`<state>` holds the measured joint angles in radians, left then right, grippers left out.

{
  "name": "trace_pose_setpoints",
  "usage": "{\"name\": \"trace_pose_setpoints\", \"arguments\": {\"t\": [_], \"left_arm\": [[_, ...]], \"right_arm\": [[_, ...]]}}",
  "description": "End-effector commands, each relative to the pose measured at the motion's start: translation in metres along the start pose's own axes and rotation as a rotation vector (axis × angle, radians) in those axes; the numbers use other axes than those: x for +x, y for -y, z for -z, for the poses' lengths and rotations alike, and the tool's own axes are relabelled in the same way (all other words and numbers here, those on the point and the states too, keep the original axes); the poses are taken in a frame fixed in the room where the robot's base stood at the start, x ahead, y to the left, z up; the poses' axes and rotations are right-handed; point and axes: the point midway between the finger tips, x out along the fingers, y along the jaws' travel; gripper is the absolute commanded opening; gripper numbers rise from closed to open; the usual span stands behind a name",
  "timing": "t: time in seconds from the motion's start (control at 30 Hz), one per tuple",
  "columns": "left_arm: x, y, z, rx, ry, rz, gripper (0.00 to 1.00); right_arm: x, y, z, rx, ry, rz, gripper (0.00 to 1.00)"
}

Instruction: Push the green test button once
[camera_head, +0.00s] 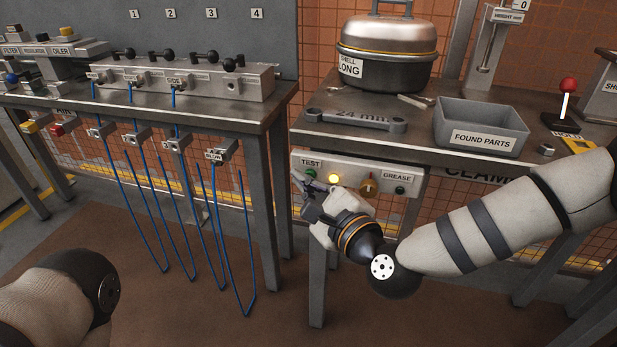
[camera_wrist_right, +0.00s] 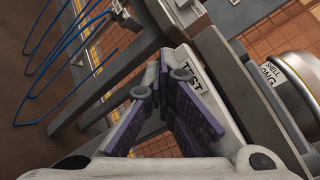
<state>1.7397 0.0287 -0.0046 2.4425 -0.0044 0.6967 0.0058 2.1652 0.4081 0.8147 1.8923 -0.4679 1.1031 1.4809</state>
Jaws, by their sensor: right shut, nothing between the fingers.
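The green test button (camera_head: 311,174) sits under the TEST label on the pale control panel (camera_head: 385,173) at the front of the right bench. My right gripper (camera_head: 299,180) is shut and empty, its fingertips just left of and slightly below the button in the head view. I cannot tell whether they touch the panel. In the right wrist view the shut fingers (camera_wrist_right: 168,72) lie beside the TEST label (camera_wrist_right: 191,82), and the button is hidden there. My left arm shows at the lower left of the head view, its gripper out of frame.
A wrench (camera_head: 355,118), a pot (camera_head: 388,65) and a grey bin (camera_head: 481,127) stand on the bench. Blue hoses (camera_head: 190,220) hang at left.

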Motion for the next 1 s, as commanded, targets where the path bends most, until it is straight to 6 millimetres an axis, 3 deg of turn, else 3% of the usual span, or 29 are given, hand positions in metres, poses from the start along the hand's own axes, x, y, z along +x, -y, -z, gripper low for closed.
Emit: {"name": "trace_pose_setpoints", "arguments": {"t": [0.77, 1.0], "left_arm": [[-0.006, 0.0, 0.001, 0.0, -0.011, 0.0, 0.4], [-0.014, 0.0, 0.002, 0.0, -0.025, -0.001, 0.4]], "right_arm": [[-0.014, -0.01, -0.01, 0.0, 0.0, 0.0, 0.0], [-0.029, -0.02, -0.022, 0.0, 0.001, -0.001, 0.0]]}}
